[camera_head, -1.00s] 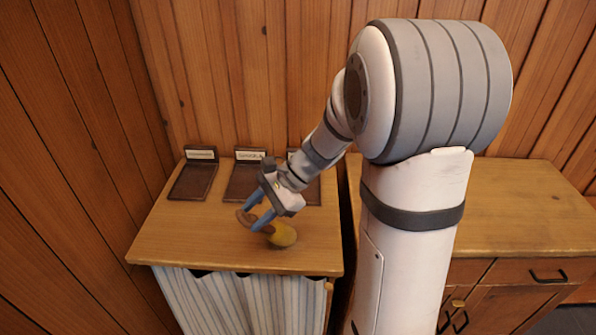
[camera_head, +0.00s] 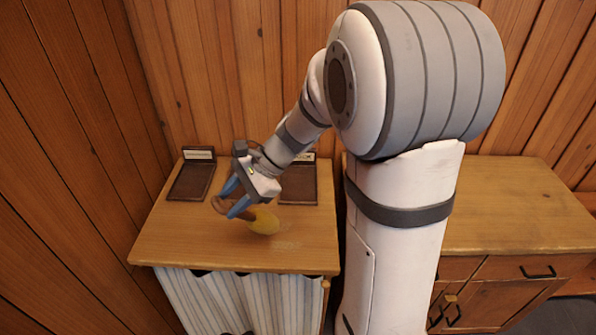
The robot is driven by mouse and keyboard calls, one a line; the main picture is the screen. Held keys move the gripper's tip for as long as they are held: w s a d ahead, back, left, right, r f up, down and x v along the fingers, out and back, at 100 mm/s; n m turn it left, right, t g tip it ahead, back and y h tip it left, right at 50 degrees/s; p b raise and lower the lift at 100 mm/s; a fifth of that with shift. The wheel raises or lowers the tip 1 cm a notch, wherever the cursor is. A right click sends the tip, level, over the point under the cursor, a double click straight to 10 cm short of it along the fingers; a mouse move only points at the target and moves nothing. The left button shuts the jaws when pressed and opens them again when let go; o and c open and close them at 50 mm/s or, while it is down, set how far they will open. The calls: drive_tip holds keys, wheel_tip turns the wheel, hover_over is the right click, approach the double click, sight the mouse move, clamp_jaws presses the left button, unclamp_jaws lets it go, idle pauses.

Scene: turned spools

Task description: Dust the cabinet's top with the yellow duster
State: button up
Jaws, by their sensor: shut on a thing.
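The yellow duster (camera_head: 264,222) has a brown handle (camera_head: 220,205) and a yellow head. My gripper (camera_head: 234,201) is shut on its handle, blue fingers on either side. The duster's head is low over the front middle of the left cabinet's wooden top (camera_head: 180,240) and seems to touch it. A faint pale speckled patch (camera_head: 287,245) shows on the top just right of the head.
Dark trays with labels stand along the back of the top, one at left (camera_head: 192,181) and one at right (camera_head: 299,184). My arm hides the middle. A striped curtain (camera_head: 235,300) hangs below. Another wooden cabinet (camera_head: 510,205) stands at right.

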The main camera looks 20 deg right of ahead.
drive_tip(key=shift+r+p, duration=0.8)
drive_tip(key=shift+r, duration=0.5)
